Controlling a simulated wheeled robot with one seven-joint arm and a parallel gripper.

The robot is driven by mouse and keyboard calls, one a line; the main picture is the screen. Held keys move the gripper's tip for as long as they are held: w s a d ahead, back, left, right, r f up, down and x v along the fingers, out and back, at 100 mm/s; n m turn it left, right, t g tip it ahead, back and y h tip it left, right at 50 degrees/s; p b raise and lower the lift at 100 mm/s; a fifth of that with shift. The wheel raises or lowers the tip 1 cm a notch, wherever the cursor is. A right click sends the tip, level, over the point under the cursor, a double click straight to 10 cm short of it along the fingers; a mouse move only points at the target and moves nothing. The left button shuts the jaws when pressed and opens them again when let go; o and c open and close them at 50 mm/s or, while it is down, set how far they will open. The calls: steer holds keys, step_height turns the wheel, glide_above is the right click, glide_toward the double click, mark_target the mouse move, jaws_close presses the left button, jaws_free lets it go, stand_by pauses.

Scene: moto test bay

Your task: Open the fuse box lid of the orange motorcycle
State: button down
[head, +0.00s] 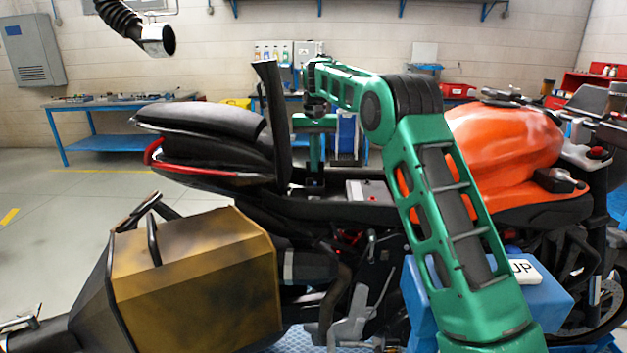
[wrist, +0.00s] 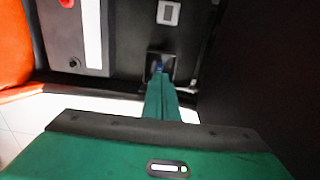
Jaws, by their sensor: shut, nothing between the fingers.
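The orange motorcycle (head: 510,145) stands side-on in the head view, its black seat panel (head: 272,115) tipped upright. My gripper (head: 314,186) points down into the open bay in front of that panel. In the wrist view its fingers (wrist: 158,70) are shut and empty, with the tips at a small dark recess or tab. The tips look close to it, but contact cannot be told. A flat black surface with a pale label (wrist: 168,13), which looks like the fuse box lid, lies just beyond the tips and looks closed. In the head view it is hard to make out.
A grey box (head: 368,191) with a red dot sits beside the gripper, towards the tank; it also shows in the wrist view (wrist: 70,38). A blue box (head: 545,300) is at lower right. Workbenches (head: 120,103) line the wall.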

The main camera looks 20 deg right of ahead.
steer(key=shift+w+d+r, duration=0.2)
steer(key=shift+w, duration=0.25)
stand_by(0.5)
steer(key=shift+w+f, duration=0.1)
steer(key=shift+w+d+r, duration=0.15)
steer(key=shift+w+r, duration=0.1)
steer(key=shift+r, duration=0.05)
stand_by(0.3)
stand_by(0.3)
steer(key=shift+s+a+r, duration=0.15)
steer(key=shift+s+r, duration=0.15)
steer(key=shift+r, duration=0.45)
steer(key=shift+s+a+r, duration=0.1)
steer(key=shift+s+r, duration=0.25)
steer(key=shift+r, duration=0.35)
steer(key=shift+s+a+r, duration=0.15)
steer(key=shift+s+r, duration=0.15)
steer(key=shift+r, duration=0.45)
steer(key=shift+s+a+f, duration=0.1)
steer(key=shift+a, duration=0.05)
